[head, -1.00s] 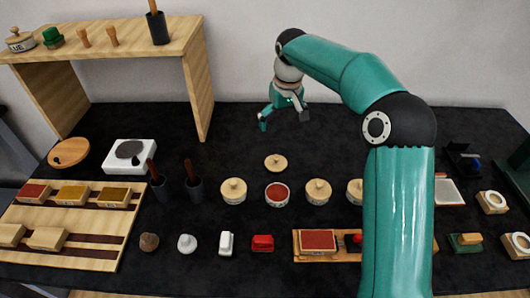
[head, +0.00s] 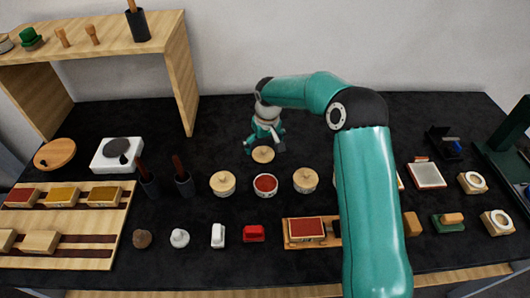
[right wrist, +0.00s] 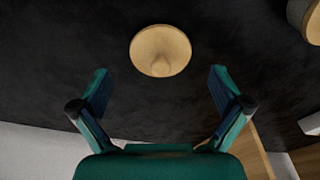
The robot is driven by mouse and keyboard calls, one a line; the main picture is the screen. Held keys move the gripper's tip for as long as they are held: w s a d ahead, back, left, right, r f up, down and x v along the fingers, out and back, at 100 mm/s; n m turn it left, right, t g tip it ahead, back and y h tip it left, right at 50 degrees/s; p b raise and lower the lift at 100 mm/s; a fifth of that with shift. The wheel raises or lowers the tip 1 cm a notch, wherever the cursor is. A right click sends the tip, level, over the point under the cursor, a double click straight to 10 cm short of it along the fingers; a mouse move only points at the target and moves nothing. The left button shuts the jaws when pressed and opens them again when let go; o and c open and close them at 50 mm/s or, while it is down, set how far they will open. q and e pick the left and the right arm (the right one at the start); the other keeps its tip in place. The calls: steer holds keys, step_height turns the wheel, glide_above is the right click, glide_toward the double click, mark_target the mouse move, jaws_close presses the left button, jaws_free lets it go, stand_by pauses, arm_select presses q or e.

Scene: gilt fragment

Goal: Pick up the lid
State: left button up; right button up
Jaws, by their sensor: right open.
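The lid (head: 263,156) is a round pale-wood disc with a small knob. It lies on the black table behind an open pot with red contents (head: 265,186). In the right wrist view the lid (right wrist: 160,42) lies ahead of the fingertips, roughly centred between them. My right gripper (head: 264,147) is just above and behind the lid, fingers spread. In the right wrist view the right gripper (right wrist: 160,74) is open and empty, one finger on each side. My left gripper is not in view.
Lidded pots (head: 222,184) and (head: 305,181) flank the red pot. Two dark holders (head: 184,187) stand to the left, near a white block with a dark disc (head: 118,155). A wooden shelf (head: 182,85) stands at the back left. The table around the lid is clear.

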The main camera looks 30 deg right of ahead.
steer(key=shift+w+f, duration=0.15)
steer(key=shift+f, duration=1.3)
steer(key=c, duration=1)
steer(key=shift+r, duration=0.2)
